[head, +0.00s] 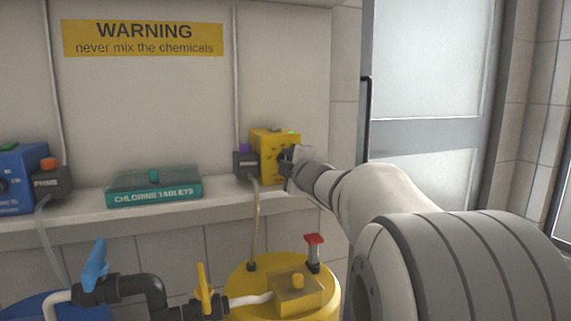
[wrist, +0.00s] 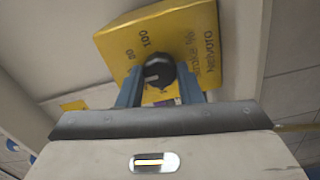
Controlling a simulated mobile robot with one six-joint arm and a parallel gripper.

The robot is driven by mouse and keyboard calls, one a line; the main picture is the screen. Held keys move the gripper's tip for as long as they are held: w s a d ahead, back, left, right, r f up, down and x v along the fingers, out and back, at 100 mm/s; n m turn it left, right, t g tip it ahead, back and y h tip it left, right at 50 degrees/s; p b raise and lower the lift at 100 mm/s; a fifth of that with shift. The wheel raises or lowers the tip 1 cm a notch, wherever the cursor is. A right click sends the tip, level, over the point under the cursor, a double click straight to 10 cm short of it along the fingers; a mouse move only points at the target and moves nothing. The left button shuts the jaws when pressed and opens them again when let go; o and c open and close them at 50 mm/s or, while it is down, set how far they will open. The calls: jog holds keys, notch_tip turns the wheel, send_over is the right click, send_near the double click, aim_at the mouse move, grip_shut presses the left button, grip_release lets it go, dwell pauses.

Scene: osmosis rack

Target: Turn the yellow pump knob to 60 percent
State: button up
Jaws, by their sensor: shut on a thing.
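The yellow pump (head: 270,150) stands on the shelf at the middle right of the head view. In the wrist view the pump's yellow face (wrist: 205,35) carries printed marks, with 100 and another number legible left of the knob. The black knob (wrist: 159,72) has a pale pointer line, which points left in the wrist view. My gripper (wrist: 158,90) is shut on the knob, with one blue-grey finger on each side. In the head view my gripper (head: 290,160) is at the pump's front and hides its dial.
A blue pump (head: 12,180) stands at the far left of the shelf. A teal chlorine tablets box (head: 153,186) lies between the pumps. Below are a yellow tank (head: 245,275), a blue valve handle (head: 95,265) and a yellow valve handle (head: 204,288). A warning sign (head: 143,38) is on the wall.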

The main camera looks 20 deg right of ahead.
jog(key=o, duration=1)
jog(key=shift+s, duration=0.1)
jog(key=s+p, duration=0.1)
jog(key=s, duration=0.6)
jog(key=shift+s+p, duration=0.3)
